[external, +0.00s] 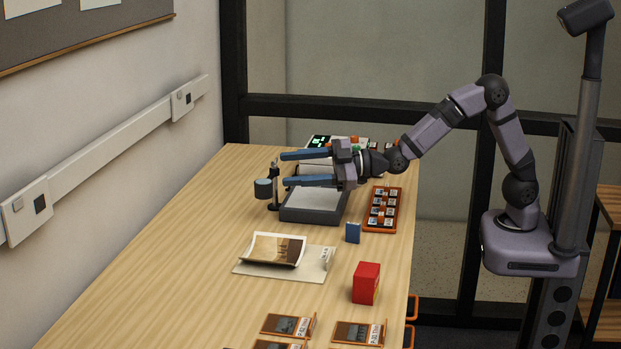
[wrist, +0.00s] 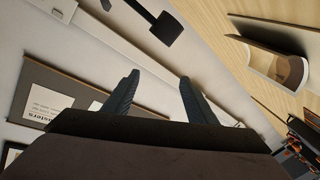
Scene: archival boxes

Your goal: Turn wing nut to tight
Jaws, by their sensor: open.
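I cannot make out a wing nut in either view. A grey flat-topped device (external: 312,207) stands on the table, with a short dark post (external: 276,183) and a dark blue-grey cylinder (external: 263,188) at its left side. My gripper (external: 285,168) is above the device, its two blue fingers spread and pointing left towards the post. Nothing shows between the fingers. In the wrist view my gripper (wrist: 159,76) is also open and empty, and a dark arm with a blocky end (wrist: 166,28) shows beyond the fingertips, apart from them.
An orange tray of small items (external: 383,209) lies right of the device. A small blue box (external: 353,232), a red box (external: 366,283) and a curled photo on a folder (external: 274,250) stand nearer. Orange-framed holders (external: 358,332) lie in front. The table's left side is clear.

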